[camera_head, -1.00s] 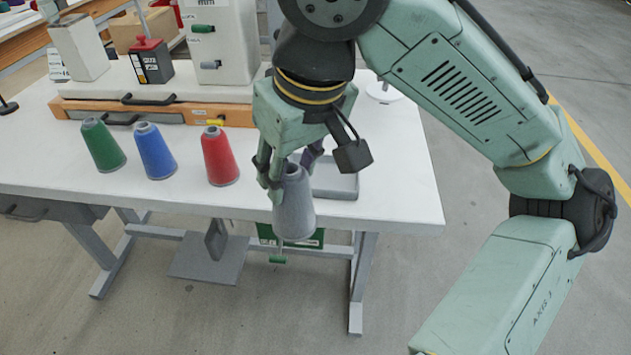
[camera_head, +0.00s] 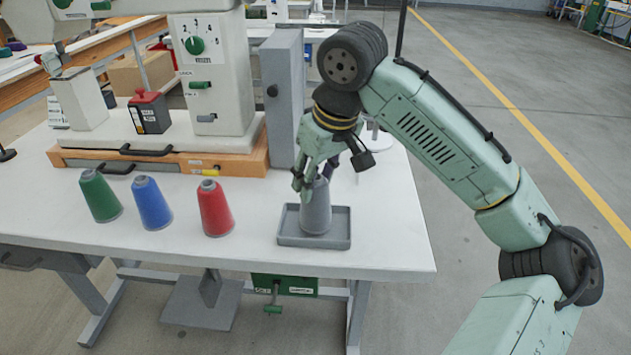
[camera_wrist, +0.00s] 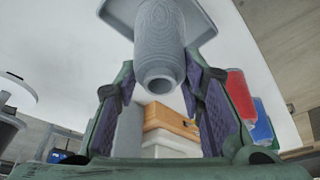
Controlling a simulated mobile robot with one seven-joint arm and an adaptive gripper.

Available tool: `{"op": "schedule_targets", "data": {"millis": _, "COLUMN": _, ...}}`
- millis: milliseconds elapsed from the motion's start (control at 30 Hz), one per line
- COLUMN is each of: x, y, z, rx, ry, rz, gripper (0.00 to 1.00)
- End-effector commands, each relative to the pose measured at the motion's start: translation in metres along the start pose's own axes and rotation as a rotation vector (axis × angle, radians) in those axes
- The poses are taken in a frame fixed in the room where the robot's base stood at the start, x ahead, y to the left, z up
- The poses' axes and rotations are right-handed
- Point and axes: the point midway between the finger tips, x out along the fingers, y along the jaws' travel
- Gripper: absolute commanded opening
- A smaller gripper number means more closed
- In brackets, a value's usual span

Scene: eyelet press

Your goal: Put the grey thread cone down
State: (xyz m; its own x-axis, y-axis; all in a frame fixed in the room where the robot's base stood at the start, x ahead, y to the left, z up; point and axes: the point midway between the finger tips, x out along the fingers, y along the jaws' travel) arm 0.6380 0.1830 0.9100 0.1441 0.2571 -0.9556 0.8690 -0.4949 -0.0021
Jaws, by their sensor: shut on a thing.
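The grey thread cone (camera_head: 316,215) is upright within the outline of a shallow grey tray (camera_head: 314,243) on the white table. Its base appears at the tray floor; I cannot tell for sure that it touches. My gripper (camera_head: 313,182) is above the tray, shut on the upper part of the cone. In the wrist view the grey cone (camera_wrist: 160,40) points its narrow hollow end at the camera, between the two finger pads, with the tray (camera_wrist: 113,12) behind its base.
Red (camera_head: 214,208), blue (camera_head: 152,203) and green (camera_head: 100,196) cones stand left of the tray. The press (camera_head: 212,75) on its orange-edged base and a tall grey block (camera_head: 284,95) stand behind. The white tabletop (camera_head: 385,225) is clear right of the tray.

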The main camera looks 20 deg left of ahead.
Motion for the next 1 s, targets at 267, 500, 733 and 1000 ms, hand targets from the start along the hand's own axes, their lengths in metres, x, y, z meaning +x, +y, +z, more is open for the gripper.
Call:
{"op": "schedule_targets", "data": {"millis": 267, "x": 0.013, "y": 0.000, "z": 0.004, "rx": 0.000, "ry": 0.002, "rz": 0.000, "gripper": 0.07}}
{"op": "schedule_targets", "data": {"millis": 500, "x": 0.017, "y": 0.000, "z": 0.005, "rx": 0.001, "ry": 0.000, "rz": -0.001, "gripper": 0.38}}
{"op": "schedule_targets", "data": {"millis": 733, "x": 0.017, "y": 0.000, "z": 0.005, "rx": 0.001, "ry": 0.001, "rz": 0.000, "gripper": 0.53}}
{"op": "schedule_targets", "data": {"millis": 1000, "x": 0.016, "y": 0.000, "z": 0.005, "rx": 0.001, "ry": 0.001, "rz": 0.000, "gripper": 0.56}}
